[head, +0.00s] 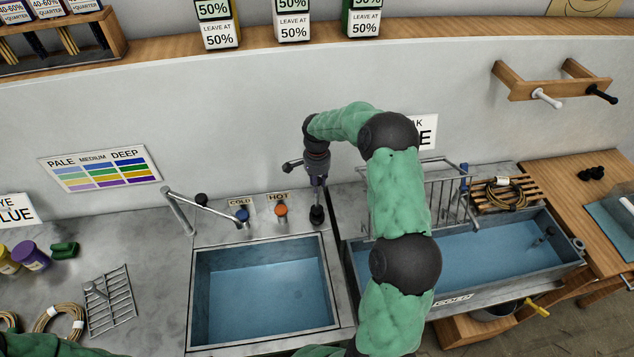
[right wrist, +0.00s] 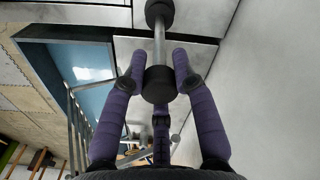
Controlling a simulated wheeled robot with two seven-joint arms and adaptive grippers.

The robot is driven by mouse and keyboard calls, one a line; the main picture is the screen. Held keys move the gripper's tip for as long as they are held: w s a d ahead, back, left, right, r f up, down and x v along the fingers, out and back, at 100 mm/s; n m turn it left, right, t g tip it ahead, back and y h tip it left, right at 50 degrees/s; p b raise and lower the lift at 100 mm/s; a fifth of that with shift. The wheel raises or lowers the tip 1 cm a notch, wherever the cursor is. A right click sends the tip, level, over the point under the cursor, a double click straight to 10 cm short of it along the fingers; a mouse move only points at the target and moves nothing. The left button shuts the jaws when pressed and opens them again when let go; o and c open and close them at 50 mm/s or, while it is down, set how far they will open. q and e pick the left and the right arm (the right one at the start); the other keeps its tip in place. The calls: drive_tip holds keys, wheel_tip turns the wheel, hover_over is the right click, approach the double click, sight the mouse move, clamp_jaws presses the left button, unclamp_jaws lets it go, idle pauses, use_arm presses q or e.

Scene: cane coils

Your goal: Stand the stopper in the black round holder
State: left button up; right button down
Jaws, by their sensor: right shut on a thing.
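My right gripper (head: 317,188) points down over the counter strip right of the sink's back corner. It is shut on the stopper, a grey metal rod with a black round top and a black lower end (head: 317,213). In the right wrist view the fingers (right wrist: 158,78) close around the black top of the stopper (right wrist: 160,86), and the rod runs out to the black far end. I cannot tell whether that end touches the counter or sits in the black round holder. I cannot make out the holder for certain. My left gripper is out of view.
A wire rack (head: 440,192) and water trough (head: 490,247) are right. A black round piece (head: 201,199) stands behind the faucet.

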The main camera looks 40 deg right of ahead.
idle(0.4)
drive_tip(key=shift+f+b, duration=0.35)
drive_tip(key=shift+b, duration=0.1)
drive_tip(key=shift+s+f+b, duration=0.15)
drive_tip(key=shift+f+b, duration=0.15)
drive_tip(key=shift+f, duration=0.05)
drive_tip(key=shift+w, duration=0.2)
drive_tip(key=shift+r, duration=0.25)
idle(0.4)
drive_tip(key=shift+b, duration=0.5)
idle(1.5)
